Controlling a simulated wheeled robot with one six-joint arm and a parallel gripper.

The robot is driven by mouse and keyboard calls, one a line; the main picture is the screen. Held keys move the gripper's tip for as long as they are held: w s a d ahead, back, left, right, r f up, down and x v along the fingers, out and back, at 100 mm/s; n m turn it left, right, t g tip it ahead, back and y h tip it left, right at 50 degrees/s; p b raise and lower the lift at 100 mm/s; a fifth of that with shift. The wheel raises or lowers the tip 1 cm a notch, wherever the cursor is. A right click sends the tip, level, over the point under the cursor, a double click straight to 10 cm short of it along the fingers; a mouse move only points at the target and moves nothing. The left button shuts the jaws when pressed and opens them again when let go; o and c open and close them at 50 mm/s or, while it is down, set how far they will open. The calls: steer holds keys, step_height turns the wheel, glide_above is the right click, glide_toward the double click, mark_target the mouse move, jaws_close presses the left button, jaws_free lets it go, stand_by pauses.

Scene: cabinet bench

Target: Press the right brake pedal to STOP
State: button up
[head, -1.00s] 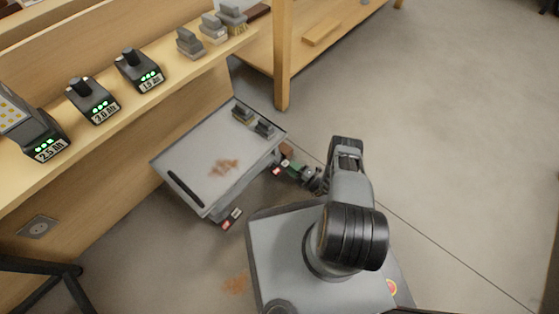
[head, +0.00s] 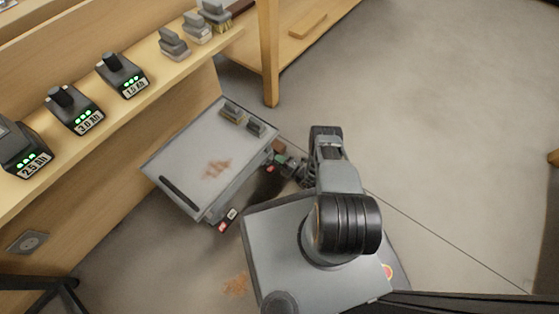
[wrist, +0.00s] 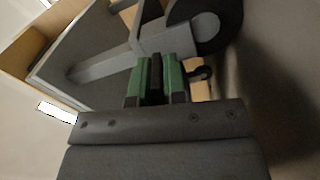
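A grey cart (head: 190,137) stands beside the bench. Its left pedal (head: 227,220), with red and white patches, sticks out at the near corner. A small red patch of the right pedal (head: 270,168) shows at the right corner, mostly hidden by the cart edge and my arm. My gripper (head: 281,160) is low at that corner, close to the right pedal; I cannot tell whether it touches. In the wrist view my gripper (wrist: 157,78) has its green fingers together with dark inner faces, nothing visible held. A caster wheel (wrist: 222,25) and the cart's grey frame (wrist: 105,62) are just beyond.
The bench (head: 140,105) holds chargers (head: 75,110) and more brushes. A wooden leg (head: 269,60) stands behind the cart. The floor (head: 430,110) to the right is clear.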

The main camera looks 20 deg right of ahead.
jaws_close()
steer(key=n, duration=0.2)
steer(key=r+n, duration=0.1)
steer(key=n, duration=0.2)
steer(key=shift+d+r, duration=0.1)
steer(key=shift+r, duration=0.1)
steer(key=shift+o, duration=2.3)
jaws_free()
